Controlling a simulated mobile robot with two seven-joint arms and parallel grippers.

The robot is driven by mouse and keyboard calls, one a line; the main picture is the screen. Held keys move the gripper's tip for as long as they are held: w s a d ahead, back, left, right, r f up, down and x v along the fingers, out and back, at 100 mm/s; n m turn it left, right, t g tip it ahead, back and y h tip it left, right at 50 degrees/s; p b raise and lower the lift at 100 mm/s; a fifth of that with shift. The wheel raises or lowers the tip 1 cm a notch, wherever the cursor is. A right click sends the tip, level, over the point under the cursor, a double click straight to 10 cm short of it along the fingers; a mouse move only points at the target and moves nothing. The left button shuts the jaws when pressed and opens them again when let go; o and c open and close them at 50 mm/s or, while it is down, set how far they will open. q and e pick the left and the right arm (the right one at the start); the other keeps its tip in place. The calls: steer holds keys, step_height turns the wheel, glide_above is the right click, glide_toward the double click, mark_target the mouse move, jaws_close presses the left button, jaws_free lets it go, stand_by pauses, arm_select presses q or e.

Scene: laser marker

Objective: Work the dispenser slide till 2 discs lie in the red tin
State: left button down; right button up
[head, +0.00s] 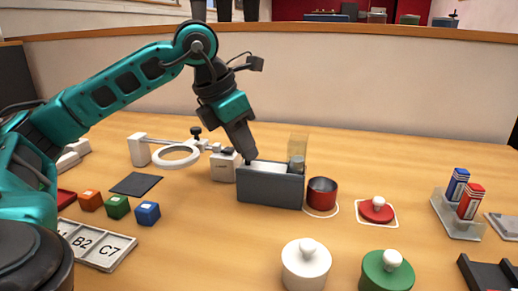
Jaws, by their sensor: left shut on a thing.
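The dispenser (270,188) is a dark grey box on the wooden table, with a clear upright tube (299,142) at its right end. Grey discs (297,163) show low in the tube. The open red tin (322,192) stands just right of the dispenser, inside a white outline; its floor is too small and dark to tell what lies there. My left gripper (249,161) points down at the dispenser's left end, shut on the slide's handle, which is mostly hidden by the fingers and the front wall. My right gripper is out of view.
A magnifier ring (176,154) on a stand and a small white box (225,165) are close left of the dispenser. A red lid (377,210) lies to the right. White (305,268) and green (387,274) lidded pots stand in front. Coloured cubes (117,207) sit left.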

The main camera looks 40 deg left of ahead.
arm_select(q)
steer(key=shift+a, duration=0.15)
steer(key=c, duration=1.2)
jaws_free()
steer(key=shift+s, duration=0.1)
steer(key=p+v, duration=0.4)
steer(key=v, duration=0.9)
steer(key=shift+a, duration=0.1)
